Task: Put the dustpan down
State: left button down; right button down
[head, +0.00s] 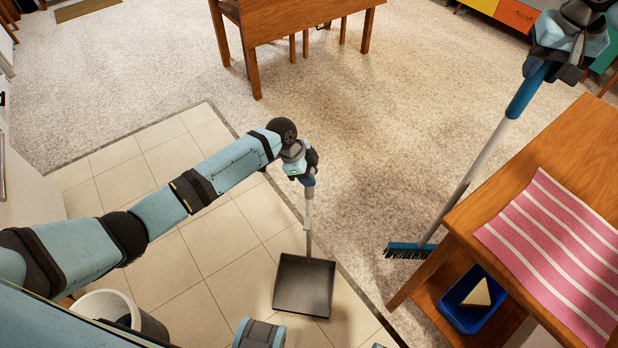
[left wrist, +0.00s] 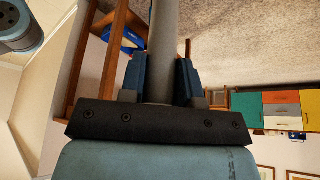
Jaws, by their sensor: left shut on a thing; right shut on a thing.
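The dustpan (head: 304,285) is a dark grey pan on a long upright grey handle. It is at or just above the tiled floor near the carpet edge; I cannot tell if it touches. My left gripper (head: 307,180) is shut on the top of its handle. In the left wrist view the grey handle (left wrist: 162,50) runs between the two blue fingers (left wrist: 162,85). My right gripper (head: 545,62) is shut on the blue grip of a broom (head: 473,160), held tilted, with its blue bristle head (head: 409,250) low by the table leg.
A wooden table (head: 545,150) with a pink striped cloth (head: 560,240) stands at the right, a blue bin (head: 468,312) on its lower shelf. A white bucket (head: 122,312) is at the lower left. Open carpet (head: 370,130) lies ahead; a wooden desk (head: 295,22) is at the back.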

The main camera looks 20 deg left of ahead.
pick_arm(q)
jog(key=shift+w+f, duration=0.1)
jog(key=shift+f, duration=0.55)
jog(key=c, duration=0.8)
grip_release()
jog(key=shift+f, duration=0.15)
jog(key=shift+c, duration=0.2)
